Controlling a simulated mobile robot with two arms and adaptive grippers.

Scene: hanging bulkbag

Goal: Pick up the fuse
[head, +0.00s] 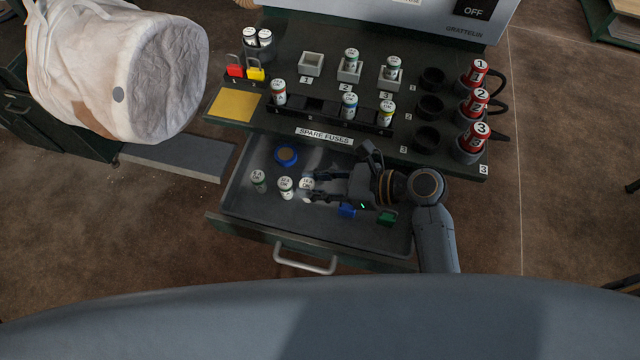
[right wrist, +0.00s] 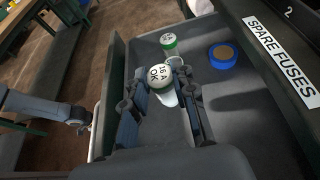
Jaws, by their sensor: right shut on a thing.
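My right gripper (head: 308,188) is down in the open drawer, shut on a white fuse (head: 306,183). In the right wrist view, its fingers (right wrist: 172,98) are on both sides of this fuse (right wrist: 159,76), which has a green band and reads "16 A OK". A second white fuse (head: 285,187) stands just left of it. A third fuse (head: 258,180), white with a green band, stands further left and also shows in the right wrist view (right wrist: 168,42). My left gripper (right wrist: 80,122) seems to show small near the drawer handle in the right wrist view; its jaws are unclear.
The drawer (head: 240,205) also holds a blue roll (head: 286,154), a blue block (head: 347,210) and a green block (head: 386,218). The bench edge labelled "SPARE FUSES" (head: 324,135) is close above the gripper. The drawer handle (head: 305,265) is at the front. A white bulk bag (head: 120,70) hangs at the left.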

